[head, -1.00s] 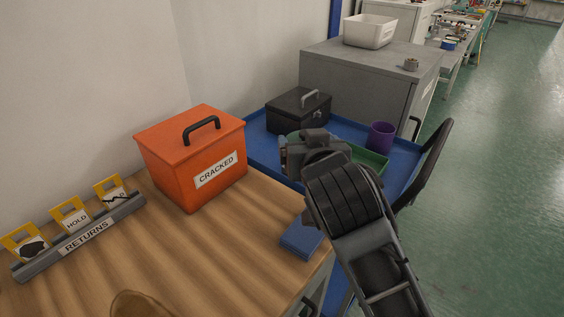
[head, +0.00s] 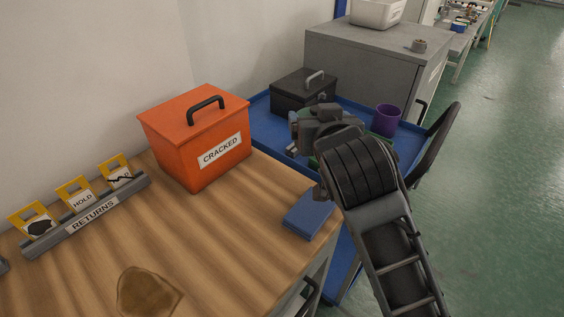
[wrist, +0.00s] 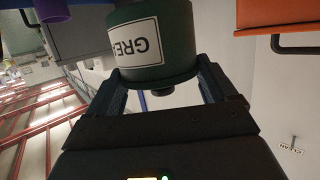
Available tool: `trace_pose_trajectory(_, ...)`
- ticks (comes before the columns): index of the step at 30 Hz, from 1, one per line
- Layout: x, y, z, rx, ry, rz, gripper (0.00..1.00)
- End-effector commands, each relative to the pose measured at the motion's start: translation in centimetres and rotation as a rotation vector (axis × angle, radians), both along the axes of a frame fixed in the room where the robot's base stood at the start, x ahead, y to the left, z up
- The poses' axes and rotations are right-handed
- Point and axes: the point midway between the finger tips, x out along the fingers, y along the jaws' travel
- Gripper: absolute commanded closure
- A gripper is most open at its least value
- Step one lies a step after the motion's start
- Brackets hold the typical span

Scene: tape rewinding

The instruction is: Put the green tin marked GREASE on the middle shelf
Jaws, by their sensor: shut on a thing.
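The green tin (wrist: 165,45) fills the top middle of the wrist view, its white label upside down with "GREA" readable. The two fingers of my gripper (wrist: 160,82) are shut on it, one on each side. In the head view my gripper (head: 308,132) is above the blue cart (head: 268,137), beside the black box; the tin cannot be made out clearly there. No middle shelf can be identified. Red rails (wrist: 45,125) show at the left of the wrist view, but I cannot tell whether they are shelving.
An orange CRACKED box (head: 185,150), a RETURNS rack (head: 95,215) and a blue block (head: 308,215) are on the wooden bench (head: 220,250). The cart holds a black box (head: 290,92) and purple cup (head: 386,120). A grey cabinet (head: 360,62) stands behind. Green floor at right is open.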

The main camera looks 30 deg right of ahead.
Motion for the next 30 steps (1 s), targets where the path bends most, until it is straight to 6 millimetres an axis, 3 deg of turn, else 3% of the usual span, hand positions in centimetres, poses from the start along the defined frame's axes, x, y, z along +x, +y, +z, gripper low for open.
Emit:
trace_pose_trajectory(12,1.7,8.1,-4.8,0.000,0.002,0.007,0.73)
trace_pose_trajectory(16,2.1,10.0,-6.0,0.000,0.000,0.005,0.73)
trace_pose_trajectory(23,2.3,11.0,-7.0,0.000,0.000,0.001,0.73)
trace_pose_trajectory(30,2.3,10.9,-9.9,-0.001,0.002,0.002,0.73)
